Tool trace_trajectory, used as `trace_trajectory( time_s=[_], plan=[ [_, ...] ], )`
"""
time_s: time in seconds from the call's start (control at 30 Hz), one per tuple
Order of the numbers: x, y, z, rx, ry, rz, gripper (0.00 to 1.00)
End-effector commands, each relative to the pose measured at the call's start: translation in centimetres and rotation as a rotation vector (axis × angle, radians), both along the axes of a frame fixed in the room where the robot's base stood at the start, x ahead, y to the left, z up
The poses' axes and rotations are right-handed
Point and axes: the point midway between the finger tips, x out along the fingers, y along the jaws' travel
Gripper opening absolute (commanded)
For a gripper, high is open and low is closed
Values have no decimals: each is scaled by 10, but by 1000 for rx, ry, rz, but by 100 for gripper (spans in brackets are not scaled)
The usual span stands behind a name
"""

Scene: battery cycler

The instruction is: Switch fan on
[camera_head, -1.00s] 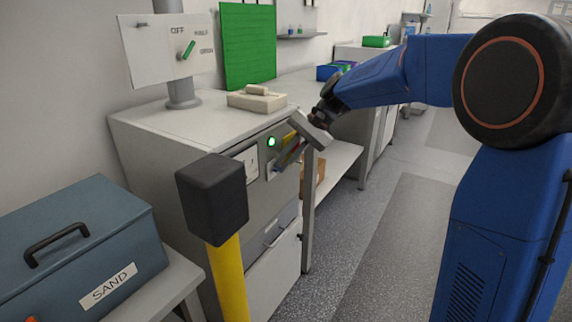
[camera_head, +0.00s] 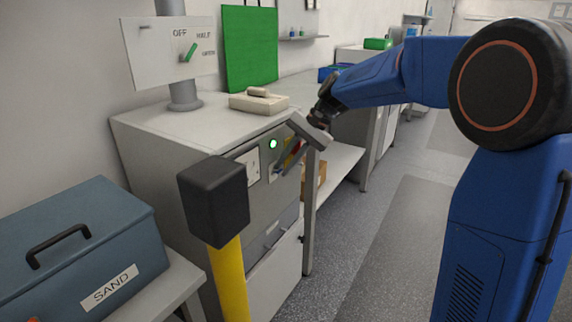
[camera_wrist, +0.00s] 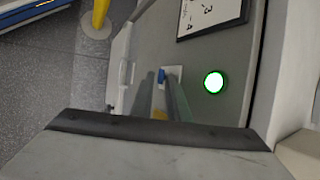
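A small blue switch (camera_wrist: 161,76) on a pale plate is set in the cabinet's grey front panel (camera_head: 285,200), beside a lit green lamp (camera_wrist: 213,82). The lamp also shows in the head view (camera_head: 273,143). My gripper (camera_wrist: 159,80) points at the panel, its two fingers apart with a narrow gap. The blue switch shows between the fingertips in the wrist view; I cannot tell whether they touch it. In the head view my gripper (camera_head: 281,172) hides the switch. No label reading fan is legible.
A black-topped yellow post (camera_head: 213,200) stands in front of the cabinet. A blue box marked SAND (camera_head: 80,245) is at the left. A sign with OFF and HALF and a green handle (camera_head: 188,52) rises above the cabinet.

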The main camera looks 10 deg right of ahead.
Motion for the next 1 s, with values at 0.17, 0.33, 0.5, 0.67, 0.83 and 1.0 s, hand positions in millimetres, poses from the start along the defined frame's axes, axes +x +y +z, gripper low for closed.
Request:
trace_trajectory(
  time_s=[0.17, 0.33, 0.5, 0.67, 0.83, 1.0],
  plan=[
    [1, 1, 1, 17, -16, -1, 28],
    [-1, -2, -2, 82, -66, -4, 28],
    [-3, -5, -6, 172, -139, -4, 28],
    [-5, -7, -10, 255, -205, -2, 28],
    [-6, -8, -15, 338, -272, -3, 28],
    [-7, -9, -20, 420, -338, -2, 28]
  ],
)
